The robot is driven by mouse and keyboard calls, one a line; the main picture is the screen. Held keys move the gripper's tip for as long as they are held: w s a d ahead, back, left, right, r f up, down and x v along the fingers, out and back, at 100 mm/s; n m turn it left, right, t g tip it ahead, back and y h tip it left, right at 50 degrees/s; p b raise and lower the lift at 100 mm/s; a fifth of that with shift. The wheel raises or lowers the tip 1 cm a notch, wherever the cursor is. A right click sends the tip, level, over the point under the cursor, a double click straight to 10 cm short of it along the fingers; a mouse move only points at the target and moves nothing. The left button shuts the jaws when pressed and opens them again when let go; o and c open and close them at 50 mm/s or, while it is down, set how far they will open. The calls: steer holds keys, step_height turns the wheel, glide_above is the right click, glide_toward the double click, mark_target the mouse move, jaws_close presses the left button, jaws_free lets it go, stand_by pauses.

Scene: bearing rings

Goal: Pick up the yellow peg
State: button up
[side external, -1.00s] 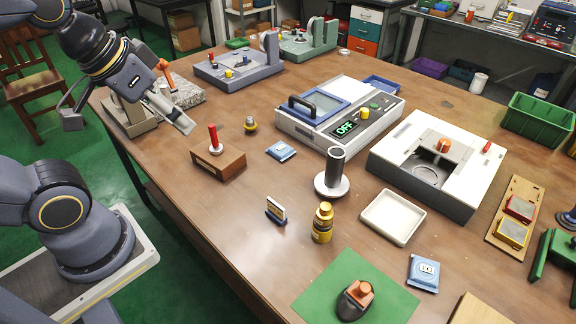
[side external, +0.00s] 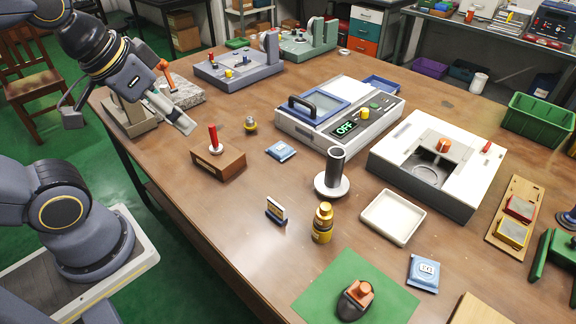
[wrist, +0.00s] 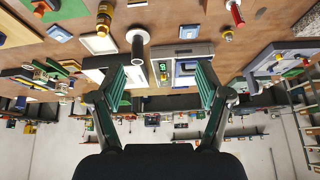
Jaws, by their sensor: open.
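A small yellow peg-like piece with a dark top (side external: 250,125) stands on the table behind the wooden block. Another small yellow peg (side external: 229,73) stands on the grey fixture (side external: 262,75) at the back. I cannot tell which of them is the task's yellow peg. My gripper (side external: 178,116) is at the left, above the table's left edge, tilted and apart from both. Its fingers (wrist: 161,70) are spread with nothing between them in the wrist view.
A wooden block (side external: 230,166) with a red peg (side external: 213,138) stands right of my gripper. A stone slab (side external: 183,94) lies close behind it. A white machine (side external: 340,112) reading OFF, a grey post (side external: 334,170) and a yellow bottle (side external: 322,223) stand farther right. The front-left table is clear.

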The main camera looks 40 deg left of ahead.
steer(key=w+r+m+t, duration=0.2)
steer(key=w+r+m, duration=0.2)
steer(key=w+r, duration=0.6)
steer(key=n+g, duration=0.3)
steer(key=n, duration=0.1)
glide_above(248, 119)
steer(key=s, duration=0.6)
step_height(248, 119, down, 29)
steer(key=x, duration=1)
steer(key=shift+f, duration=0.2)
steer(key=shift+w+x, duration=0.1)
steer(key=shift+x, duration=1.35)
steer(key=shift+w+x, duration=0.15)
steer(key=shift+x, duration=1.3)
steer(key=shift+r, duration=0.15)
jaws_close()
